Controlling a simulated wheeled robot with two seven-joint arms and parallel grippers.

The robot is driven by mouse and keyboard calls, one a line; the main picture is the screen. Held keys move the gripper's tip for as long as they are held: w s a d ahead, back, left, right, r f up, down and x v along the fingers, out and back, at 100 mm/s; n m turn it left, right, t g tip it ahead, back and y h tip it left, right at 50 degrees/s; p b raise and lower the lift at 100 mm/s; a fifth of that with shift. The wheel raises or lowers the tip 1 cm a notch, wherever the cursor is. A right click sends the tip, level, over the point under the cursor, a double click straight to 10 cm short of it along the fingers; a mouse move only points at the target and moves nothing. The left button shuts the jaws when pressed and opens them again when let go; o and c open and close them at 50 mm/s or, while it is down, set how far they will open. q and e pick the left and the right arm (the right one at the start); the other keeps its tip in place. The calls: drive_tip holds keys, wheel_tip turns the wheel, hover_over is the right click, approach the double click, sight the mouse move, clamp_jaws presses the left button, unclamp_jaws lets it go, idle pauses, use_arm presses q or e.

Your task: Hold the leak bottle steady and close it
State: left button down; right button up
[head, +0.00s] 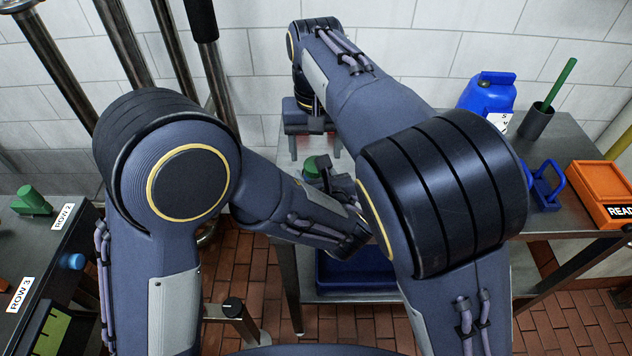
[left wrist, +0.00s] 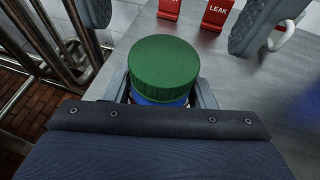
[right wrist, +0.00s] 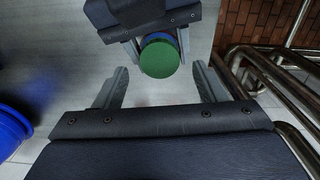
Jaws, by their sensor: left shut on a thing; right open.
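The leak bottle is blue with a ribbed green cap. The cap (left wrist: 164,66) sits on top of the blue body (left wrist: 160,99) in the left wrist view. My left gripper (left wrist: 162,95) is shut on the bottle body, one finger on each side below the cap. The cap also shows in the right wrist view (right wrist: 159,59) and, partly covered, in the head view (head: 309,168). My right gripper (right wrist: 160,78) is open and empty, its fingers apart and pointing towards the cap without touching it. My arms hide much of the bottle in the head view.
Red LEAK signs (left wrist: 216,14) stand on the metal table behind the bottle. A blue jug (head: 487,94), a dark cup (head: 537,120) and an orange box (head: 600,190) are on the right. Metal pipes (right wrist: 270,70) run beside the table. A side bench (head: 60,250) is at left.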

drive_tip(key=shift+r, duration=0.7)
drive_tip(key=shift+c, duration=0.4)
drive_tip(key=n, duration=0.2)
drive_tip(key=shift+r+n, duration=0.8)
drive_tip(key=shift+n, duration=0.6)
drive_tip(key=r+n, duration=0.2)
drive_tip(key=n, duration=0.1)
drive_tip(key=shift+f, duration=0.1)
